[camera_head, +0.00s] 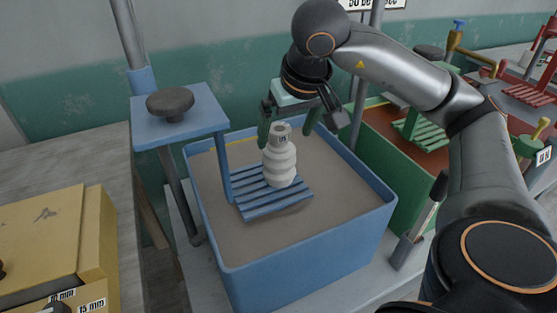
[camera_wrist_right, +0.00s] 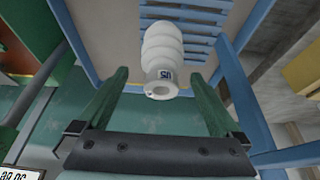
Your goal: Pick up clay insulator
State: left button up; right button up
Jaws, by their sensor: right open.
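The clay insulator (camera_head: 280,163) is a white ribbed piece with a grey hollow top. It stands upright on a blue slatted rack (camera_head: 262,197) inside the blue bin. In the right wrist view the insulator (camera_wrist_right: 162,52) shows with its hollow end and a small dark label facing the camera. My right gripper (camera_head: 285,135) is above the insulator's top, its green fingers open on either side and apart from it. The wrist view shows the open right gripper (camera_wrist_right: 160,85) with the insulator's near end between the fingers. My left gripper is not in view.
The blue bin (camera_head: 290,283) has raised walls around the rack. A blue stand (camera_head: 148,127) with a dark knob rises at its left. A green bin (camera_head: 372,155) is at the right, a yellow box (camera_head: 45,235) at the left. A wall is close behind.

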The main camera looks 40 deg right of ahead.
aim_at(279, 150)
jog(key=x, duration=0.6)
jog(key=shift+w+a+f+b, duration=0.15)
jog(key=shift+f+b, duration=0.05)
jog(key=shift+b, duration=0.1)
jog(key=shift+c, duration=0.2)
jog(key=shift+r, duration=0.15)
grip_shut()
